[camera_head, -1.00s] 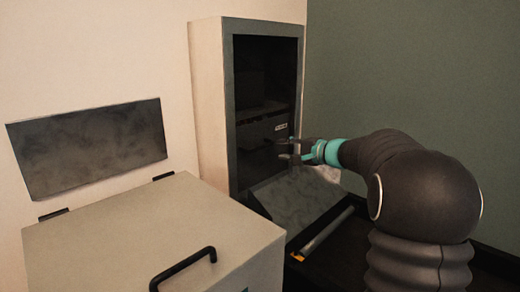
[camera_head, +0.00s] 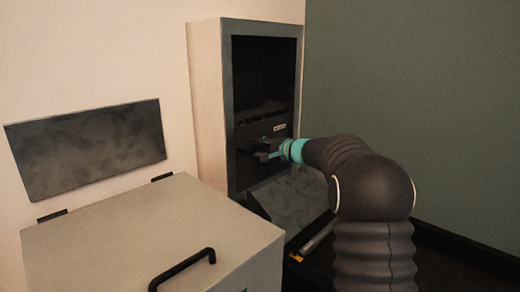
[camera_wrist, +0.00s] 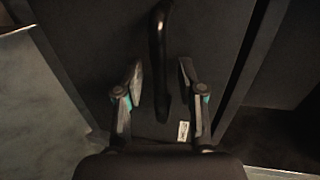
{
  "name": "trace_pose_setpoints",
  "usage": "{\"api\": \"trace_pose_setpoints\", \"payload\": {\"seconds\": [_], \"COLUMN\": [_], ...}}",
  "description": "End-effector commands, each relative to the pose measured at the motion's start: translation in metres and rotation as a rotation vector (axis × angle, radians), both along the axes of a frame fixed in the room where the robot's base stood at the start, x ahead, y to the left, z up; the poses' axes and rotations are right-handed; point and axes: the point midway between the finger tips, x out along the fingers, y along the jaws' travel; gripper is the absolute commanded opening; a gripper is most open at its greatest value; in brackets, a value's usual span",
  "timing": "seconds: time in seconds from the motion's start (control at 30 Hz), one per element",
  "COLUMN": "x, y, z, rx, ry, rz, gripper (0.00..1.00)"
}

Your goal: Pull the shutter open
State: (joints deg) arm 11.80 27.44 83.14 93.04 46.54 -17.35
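The shutter (camera_head: 258,128) is a dark panel low in the opening of a tall cabinet, with a small white label (camera_head: 280,127) on it. A black bar handle (camera_wrist: 158,45) stands out from the panel. My gripper (camera_head: 263,149) is at the cabinet's opening, in front of the shutter. In the wrist view my gripper (camera_wrist: 160,75) is open, with one finger on either side of the handle's line. No contact with the handle shows.
The tall cabinet (camera_head: 207,110) has a grey frame around its opening. A sloping grey plate (camera_head: 292,200) lies below it. A pale box (camera_head: 140,235) with a black handle (camera_head: 183,268) stands at the front left, below a dark raised panel (camera_head: 88,147).

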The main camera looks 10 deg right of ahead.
Motion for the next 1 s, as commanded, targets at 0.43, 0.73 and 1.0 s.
{"api": "trace_pose_setpoints", "payload": {"seconds": [0.43,0.73,1.0], "x": [0.0,0.0,0.0], "y": [0.0,0.0,0.0], "z": [0.0,0.035,0.112], "rx": [0.0,0.0,0.0], "ry": [0.0,-0.005,-0.007], "rz": [0.0,0.0,-0.001], "gripper": [0.0,0.0,0.0]}}
